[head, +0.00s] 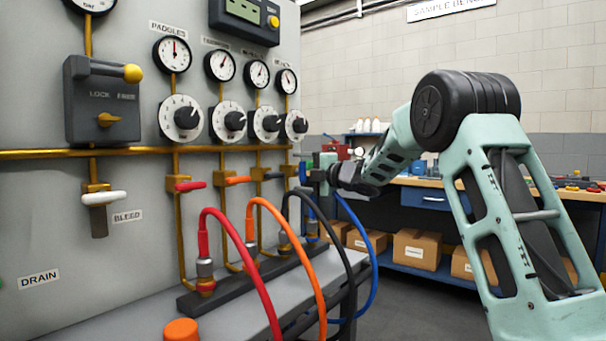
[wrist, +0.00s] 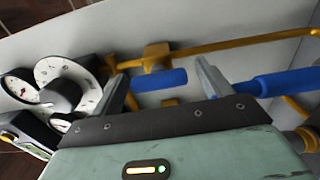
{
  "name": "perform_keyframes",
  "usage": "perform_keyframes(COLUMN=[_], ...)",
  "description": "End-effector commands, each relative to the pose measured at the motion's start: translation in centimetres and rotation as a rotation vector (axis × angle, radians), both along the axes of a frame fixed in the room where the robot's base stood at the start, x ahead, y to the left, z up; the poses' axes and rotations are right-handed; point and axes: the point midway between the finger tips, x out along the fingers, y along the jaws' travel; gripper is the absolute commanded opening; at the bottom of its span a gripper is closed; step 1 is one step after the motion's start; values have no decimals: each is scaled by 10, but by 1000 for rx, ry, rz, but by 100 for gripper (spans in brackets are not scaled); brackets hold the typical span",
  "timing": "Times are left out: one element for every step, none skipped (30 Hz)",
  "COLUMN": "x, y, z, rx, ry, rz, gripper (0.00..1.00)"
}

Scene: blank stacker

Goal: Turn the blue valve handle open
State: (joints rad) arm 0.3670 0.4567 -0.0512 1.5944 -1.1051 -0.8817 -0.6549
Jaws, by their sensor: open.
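The blue valve handle (wrist: 160,80) is a short blue bar on a brass valve body (wrist: 156,55) in the wrist view. It lies between the two fingers of my gripper (wrist: 158,70), which are apart, with a visible gap on each side of the bar. In the head view my gripper (head: 322,172) is at the right edge of the panel, beside the rightmost valve. There the blue handle is mostly hidden or too small to make out clearly.
A thick blue hose end (wrist: 285,82) lies just right of my right finger in the wrist view. A white dial (wrist: 65,85) is at its left. Red (head: 190,186), orange (head: 238,180) and black (head: 273,176) handles line the panel (head: 60,200). Hoses arch in front.

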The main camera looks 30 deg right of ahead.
Motion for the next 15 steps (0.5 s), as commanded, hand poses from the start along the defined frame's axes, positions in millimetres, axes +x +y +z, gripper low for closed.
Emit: perform_keyframes(x=[0, -1, -3, -5, -7, -12, -16, -21, -29, -35, -41, -50, -57, -64, -73], y=[0, 0, -1, -2, -3, -5, -7, -9, -11, -13, -16, -20, -22, -24, -27], z=[0, 1, 1, 1, 1, 1, 1, 2, 1, 1, 2, 2, 2, 2, 1], rx=[0, 0, 0, 0, 0, 0, 0, 0, 0, 0, 0, 1, 1, 0, 1], ry=[-1, -1, -1, -1, -1, 0, 0, -1, -1, 0, -1, 0, -1, -1, 0], rz=[0, 0, -1, -1, -2, -3, -3, -3, -3, -3, -3, -5, -4, -4, -3], gripper=[78, 78, 78, 78, 78, 78, 78, 78, 78, 78, 78, 78, 78, 78, 78])
